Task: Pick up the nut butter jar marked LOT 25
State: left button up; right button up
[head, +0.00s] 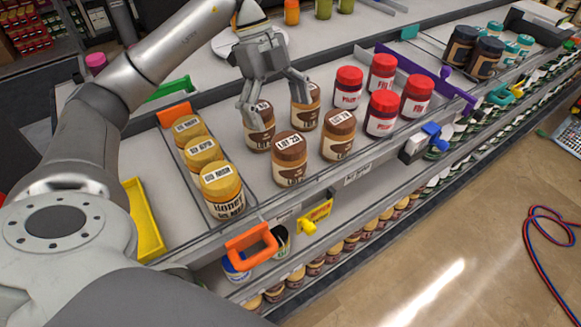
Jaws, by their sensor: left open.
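Several brown-lidded nut butter jars stand upright on the shelf. The front jar (290,172) has a lid label that appears to read LOT 25. Another jar (338,146) stands to its right, with a different lot label. Two more stand behind, a back left jar (260,138) and a back right jar (305,120). My left gripper (275,107) is open, pointing down above the two back jars, behind the front jar. Its fingers partly cover the back jars' lids; I cannot tell whether they touch. Nothing is held. My right gripper is not in view.
Yellow-lidded honey jars (222,195) stand left of the nut butter jars, beyond a divider. Red-lidded jars (382,118) stand to the right. An orange clip (251,247) and a yellow tag (316,214) are on the shelf's front edge. A red-and-blue hose (548,240) lies on the floor.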

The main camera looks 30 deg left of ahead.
aim_at(287, 139)
pick_arm(q)
notch_tip(287, 139, down, 2)
jog(key=shift+w+f+b, duration=0.1)
jog(key=shift+w+b, duration=0.05)
jog(key=shift+b, duration=0.35)
jog(key=shift+d+f, duration=0.15)
jog(key=shift+f, duration=0.2)
jog(key=p+x, duration=0.1)
jog(key=x, duration=0.3)
jog(key=shift+d+f, duration=0.25)
jog(key=shift+f, duration=0.05)
jog(key=x, duration=0.1)
jog(key=p+x, duration=0.2)
jog(key=x, duration=0.1)
jog(key=shift+s, duration=0.3)
jog(key=shift+d+f, duration=0.25)
jog(key=shift+f, duration=0.25)
jog(key=shift+s+f, duration=0.1)
jog(key=c, duration=1.4)
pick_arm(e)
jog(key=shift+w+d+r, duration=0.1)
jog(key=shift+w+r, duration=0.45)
pick_arm(q)
jog(key=shift+c, duration=0.2)
